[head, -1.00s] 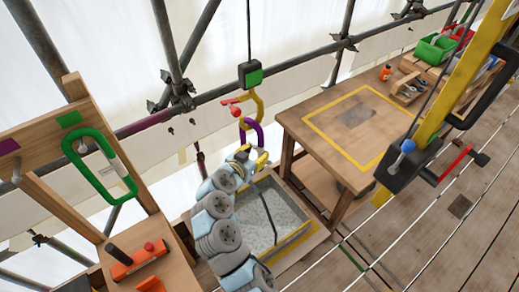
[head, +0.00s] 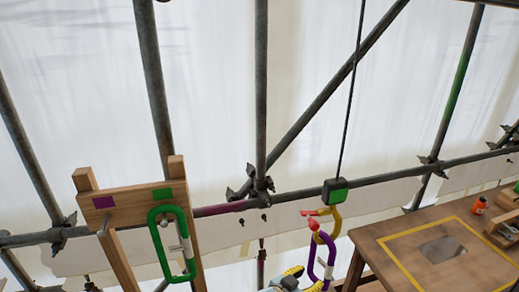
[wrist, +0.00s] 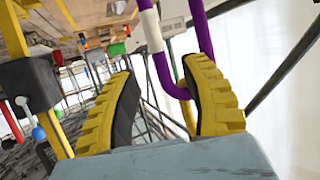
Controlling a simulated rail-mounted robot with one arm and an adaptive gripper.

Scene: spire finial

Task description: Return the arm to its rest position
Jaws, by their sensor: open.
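My gripper (head: 290,281) shows at the bottom edge of the head view, just left of the purple carabiner; most of my arm is out of frame. In the wrist view my gripper (wrist: 160,72) has its two yellow ribbed fingers well apart, with nothing clamped between them. The purple carabiner (head: 331,259) hangs from a yellow hook (head: 337,224) under a black-and-green box (head: 335,191) on a cable. In the wrist view the purple carabiner (wrist: 163,68), with a white band, shows close beyond the right finger; I cannot tell whether they touch.
A wooden rack (head: 124,202) at the left holds a green carabiner (head: 153,235). A wooden table (head: 380,250) with a yellow square outline stands right, with an orange bottle (head: 479,206). Scaffold tubes (head: 261,90) cross the white sheeting behind.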

